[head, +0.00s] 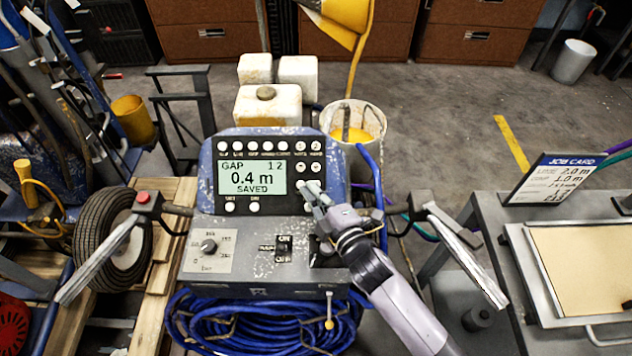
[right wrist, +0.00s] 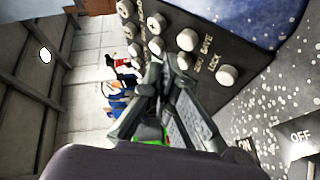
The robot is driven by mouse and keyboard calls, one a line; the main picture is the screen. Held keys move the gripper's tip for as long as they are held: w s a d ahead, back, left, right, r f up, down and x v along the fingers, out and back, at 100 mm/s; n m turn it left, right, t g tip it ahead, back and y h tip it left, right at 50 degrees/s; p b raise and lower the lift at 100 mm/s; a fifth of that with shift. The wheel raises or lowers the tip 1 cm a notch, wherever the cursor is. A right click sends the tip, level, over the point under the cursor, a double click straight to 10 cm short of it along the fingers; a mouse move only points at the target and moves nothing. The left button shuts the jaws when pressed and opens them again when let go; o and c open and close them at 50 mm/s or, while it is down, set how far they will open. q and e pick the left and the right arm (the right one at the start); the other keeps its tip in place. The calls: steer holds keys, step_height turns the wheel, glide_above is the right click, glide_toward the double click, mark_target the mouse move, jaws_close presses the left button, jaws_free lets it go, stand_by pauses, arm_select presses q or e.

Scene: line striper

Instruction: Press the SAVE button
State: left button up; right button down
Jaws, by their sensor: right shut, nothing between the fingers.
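The line striper's dark control panel (head: 265,175) faces me, with a lit green display (head: 252,178) reading "GAP 1:2", "0.4 m" and "SAVED". White round buttons run along its top, down its right side and below the display. My left gripper is out of view.
Below the panel are a dial (head: 208,246) and an ON/OFF switch (head: 283,248). Handlebars (head: 460,255) stick out on both sides. A job card (head: 555,180) stands on the right-hand table. A bucket of yellow paint (head: 355,120) is behind the panel; blue hose (head: 260,325) is coiled below.

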steer(key=shift+s+r+p, duration=1.4)
steer(key=shift+s+r, duration=0.1)
steer(key=shift+r, duration=0.1)
stand_by(0.6)
